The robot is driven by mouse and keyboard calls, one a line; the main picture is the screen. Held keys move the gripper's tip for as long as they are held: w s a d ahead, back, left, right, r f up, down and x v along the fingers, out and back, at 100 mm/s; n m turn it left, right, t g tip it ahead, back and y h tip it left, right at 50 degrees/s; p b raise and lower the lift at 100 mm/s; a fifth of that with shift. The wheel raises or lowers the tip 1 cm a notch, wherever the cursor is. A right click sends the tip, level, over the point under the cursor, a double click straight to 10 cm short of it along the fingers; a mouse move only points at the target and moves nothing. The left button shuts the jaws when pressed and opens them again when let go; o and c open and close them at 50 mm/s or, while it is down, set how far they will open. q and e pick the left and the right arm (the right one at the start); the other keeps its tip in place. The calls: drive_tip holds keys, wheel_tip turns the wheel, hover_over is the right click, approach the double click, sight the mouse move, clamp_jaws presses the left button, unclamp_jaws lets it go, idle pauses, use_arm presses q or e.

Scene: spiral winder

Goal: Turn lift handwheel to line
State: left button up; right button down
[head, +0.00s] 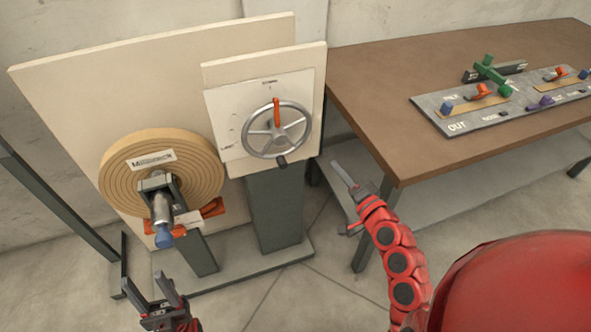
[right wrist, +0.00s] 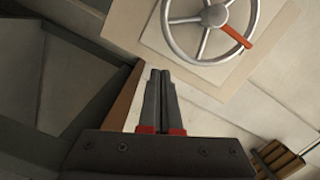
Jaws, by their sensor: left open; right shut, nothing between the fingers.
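The lift handwheel (head: 276,132) is a grey spoked wheel on a pale panel (head: 222,97) with a marked dial. One spoke carries an orange-red pointer (head: 276,112) that points up. A dark knob (head: 282,161) sits at the rim's bottom. In the right wrist view the handwheel (right wrist: 207,30) is at the top, with the red pointer (right wrist: 236,37) to the right. My right gripper (head: 345,178) is shut and empty, to the right of and below the wheel, apart from it; its fingers (right wrist: 161,75) show shut. My left gripper (head: 157,285) is open and empty, low at the left.
A wooden spiral reel (head: 115,172) with a grey crank and blue knob (head: 164,237) stands left of the wheel, on a grey stand. A brown table (head: 385,92) at the right holds a grey control board (head: 480,121) with coloured levers. Floor space lies between the stand and table.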

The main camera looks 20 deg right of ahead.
sight(284, 157)
drive_tip(key=w+a, duration=0.2)
drive_tip(key=w, duration=0.1)
drive_tip(key=w+a+f+y+p, duration=0.1)
drive_tip(key=w, duration=0.2)
drive_tip(key=w+a+n+y, duration=0.1)
drive_tip(key=w+a, duration=0.1)
drive_tip(key=w, duration=0.1)
drive_tip(key=shift+a+f+g, duration=0.3)
drive_tip(key=shift+g, duration=0.1)
drive_tip(key=shift+s+a+f+p, duration=0.1)
drive_tip(key=shift+a+f+p, duration=0.2)
drive_tip(key=shift+a, duration=0.3)
drive_tip(key=shift+s+a+f+p, duration=0.1)
drive_tip(key=shift+a+f+p, duration=0.15)
drive_tip(key=shift+a, duration=0.3)
drive_tip(key=shift+a+f, duration=0.25)
drive_tip(key=shift+a, duration=0.3)
drive_tip(key=shift+a+f+m+b, duration=0.25)
drive_tip(key=shift+a+m+b, duration=0.2)
drive_tip(key=shift+m, duration=0.25)
